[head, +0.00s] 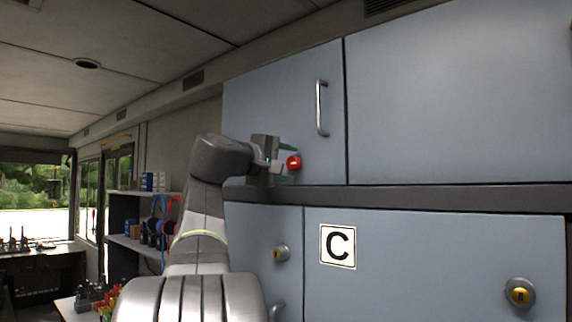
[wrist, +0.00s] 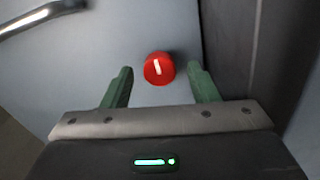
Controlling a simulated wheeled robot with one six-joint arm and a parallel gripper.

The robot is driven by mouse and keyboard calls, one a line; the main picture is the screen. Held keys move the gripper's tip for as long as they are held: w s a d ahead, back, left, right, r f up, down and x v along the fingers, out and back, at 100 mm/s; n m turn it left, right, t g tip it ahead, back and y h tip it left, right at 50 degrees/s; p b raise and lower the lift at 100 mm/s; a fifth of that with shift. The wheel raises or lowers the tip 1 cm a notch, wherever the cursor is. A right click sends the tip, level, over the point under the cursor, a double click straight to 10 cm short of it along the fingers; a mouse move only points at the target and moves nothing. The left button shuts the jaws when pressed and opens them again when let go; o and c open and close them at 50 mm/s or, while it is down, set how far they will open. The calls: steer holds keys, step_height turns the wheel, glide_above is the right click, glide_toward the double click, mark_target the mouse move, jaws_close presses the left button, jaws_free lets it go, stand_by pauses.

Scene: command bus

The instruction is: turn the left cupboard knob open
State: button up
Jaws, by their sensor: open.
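A red knob (head: 294,163) with a white mark sits on the lower part of the upper left cupboard door (head: 270,110), which is shut. In the wrist view the red knob (wrist: 159,68) shows its white line nearly upright, tilted slightly. My gripper (head: 286,163) is at the knob, its green fingers open. In the wrist view my gripper (wrist: 162,80) has one finger on each side of the knob, with a gap on both sides. I cannot tell how far the fingertips are from the door.
A metal bar handle (head: 321,108) stands out from the same door. A dark ledge (head: 420,194) runs below it. Lower doors carry a yellow-centred lock (head: 520,293) and a "C" sign (head: 338,246). Shelves with small items (head: 150,182) stand at the left.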

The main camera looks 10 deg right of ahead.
steer(key=b+v, duration=0.3)
steer(key=v, duration=1)
steer(key=shift+s+a, duration=0.2)
steer(key=shift+a, duration=0.1)
steer(key=p+x, duration=0.3)
steer(key=x, duration=1.1)
steer(key=shift+a, duration=0.1)
steer(key=shift+s+a, duration=0.1)
